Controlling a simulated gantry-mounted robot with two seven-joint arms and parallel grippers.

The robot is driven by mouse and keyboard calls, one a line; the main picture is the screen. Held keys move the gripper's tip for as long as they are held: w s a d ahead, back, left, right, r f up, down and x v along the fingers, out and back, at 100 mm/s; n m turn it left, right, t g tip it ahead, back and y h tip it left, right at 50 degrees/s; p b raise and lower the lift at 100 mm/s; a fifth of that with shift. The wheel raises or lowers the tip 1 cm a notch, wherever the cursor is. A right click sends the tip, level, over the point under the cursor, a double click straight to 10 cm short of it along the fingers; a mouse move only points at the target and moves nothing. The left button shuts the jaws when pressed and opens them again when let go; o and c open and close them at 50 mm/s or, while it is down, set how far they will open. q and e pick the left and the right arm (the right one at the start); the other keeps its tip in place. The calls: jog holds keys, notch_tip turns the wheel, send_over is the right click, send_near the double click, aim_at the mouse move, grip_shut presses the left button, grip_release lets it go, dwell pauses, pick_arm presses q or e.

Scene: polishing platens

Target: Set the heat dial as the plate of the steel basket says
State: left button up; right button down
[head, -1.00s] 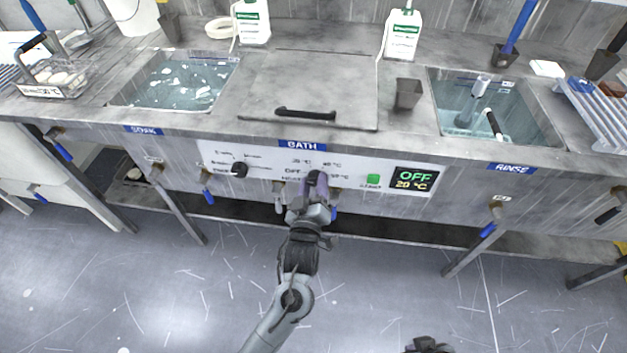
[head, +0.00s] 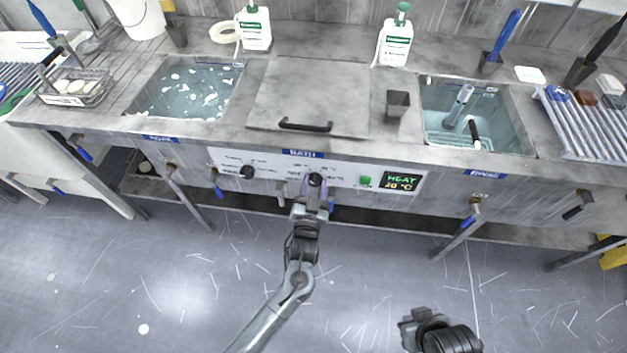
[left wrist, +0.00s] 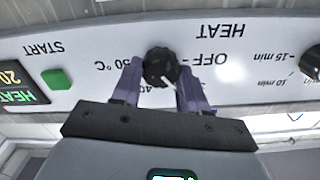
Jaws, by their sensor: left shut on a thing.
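The heat dial (head: 316,180) is a black round knob on the white bath panel. My left gripper (head: 314,188) is shut on it, with one finger on each side. In the left wrist view the dial (left wrist: 160,66) appears upside down between the fingers (left wrist: 159,82). Its white mark points down-right there, away from OFF and 50 °C; the label it points to is hidden by the gripper. The display (head: 402,182) reads HEAT, 20 °C. The steel basket (head: 88,80) stands at the left; its plate (head: 62,100) is too small to read surely. My right gripper (head: 418,320) is low at the right.
A second black knob (head: 247,172), marked in minutes, sits left of the dial. The green start button (head: 365,181) is on its right. Blue-handled taps hang below the panel. The bath lid (head: 310,95) is closed, between the soak and rinse basins.

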pick_arm(q)
jog(key=shift+m+p, duration=0.3)
jog(key=shift+m, duration=0.3)
jog(key=o, duration=1.1)
jog(key=shift+c, duration=0.2)
jog(key=shift+s, duration=0.15)
jog(key=shift+s+p, duration=0.25)
jog(key=shift+p, duration=0.05)
jog(key=s+a+p, duration=0.1)
jog(key=s+p, duration=0.2)
jog(key=s, duration=0.7)
jog(key=shift+a, duration=0.2)
